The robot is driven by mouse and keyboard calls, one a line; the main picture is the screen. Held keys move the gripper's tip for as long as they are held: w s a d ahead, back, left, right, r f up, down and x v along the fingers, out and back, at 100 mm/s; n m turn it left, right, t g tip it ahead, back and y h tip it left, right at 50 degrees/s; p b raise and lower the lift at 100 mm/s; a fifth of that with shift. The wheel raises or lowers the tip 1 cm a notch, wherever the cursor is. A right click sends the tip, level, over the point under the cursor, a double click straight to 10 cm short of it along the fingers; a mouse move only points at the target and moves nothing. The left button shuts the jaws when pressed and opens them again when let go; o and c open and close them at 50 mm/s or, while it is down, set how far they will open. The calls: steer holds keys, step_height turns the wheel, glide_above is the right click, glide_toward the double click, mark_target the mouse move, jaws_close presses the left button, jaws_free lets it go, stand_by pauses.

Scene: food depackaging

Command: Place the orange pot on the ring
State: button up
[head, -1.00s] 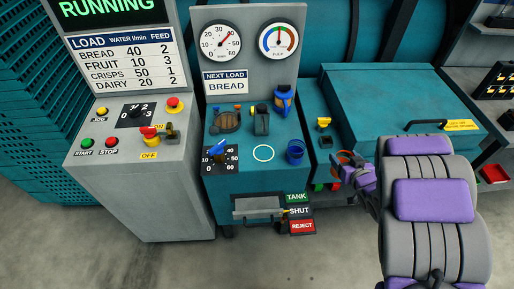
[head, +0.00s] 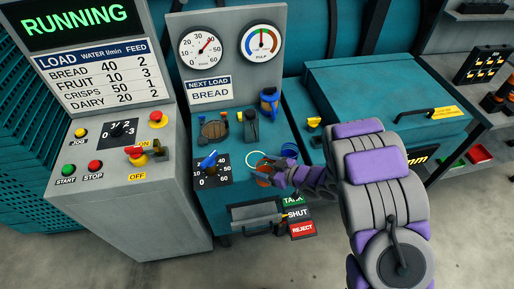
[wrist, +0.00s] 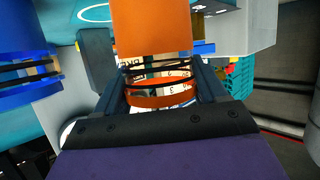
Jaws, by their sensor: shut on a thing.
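The white ring (head: 257,158) is marked on the teal console top. My gripper (head: 275,175) is shut on the orange pot (head: 262,181), which is partly hidden by the fingers in the head view. The pot appears at the near edge of the ring, overlapping it in the picture; its height above the top is hard to tell. In the wrist view the orange pot (wrist: 152,28) stands between the dark fingers (wrist: 160,92), and part of the ring (wrist: 94,13) shows to its upper left, apart from the pot in the picture.
A blue pot (head: 289,150) stands just right of the ring and shows large at left in the wrist view (wrist: 22,85). A blue-handled dial (head: 209,165) lies left of the ring. A dark lever (head: 251,125) and a round brown lid (head: 214,130) are behind.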

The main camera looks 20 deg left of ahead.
steer(key=w+a, duration=0.6)
steer(key=shift+a+f+b, duration=0.15)
steer(key=shift+f+b, duration=0.15)
steer(key=shift+w+d+r, duration=0.25)
steer(key=shift+w+d, duration=0.25)
steer(key=shift+w, duration=0.05)
steer(key=w, duration=0.1)
steer(key=a, duration=0.1)
steer(key=w, duration=0.1)
steer(key=shift+w+a+f+b, duration=0.2)
steer(key=shift+w+a+b, duration=0.05)
steer(key=shift+w+b, duration=0.1)
steer(key=shift+s+a+f, duration=0.15)
steer(key=shift+a+f, duration=0.1)
steer(key=shift+f, duration=0.4)
steer(key=shift+a+f, duration=0.1)
steer(key=shift+a, duration=0.25)
steer(key=o, duration=0.6)
steer(key=shift+d, duration=0.1)
steer(key=o, duration=0.5)
steer(key=shift+d, duration=0.5)
steer(key=shift+c, duration=0.2)
steer(key=shift+a, duration=0.1)
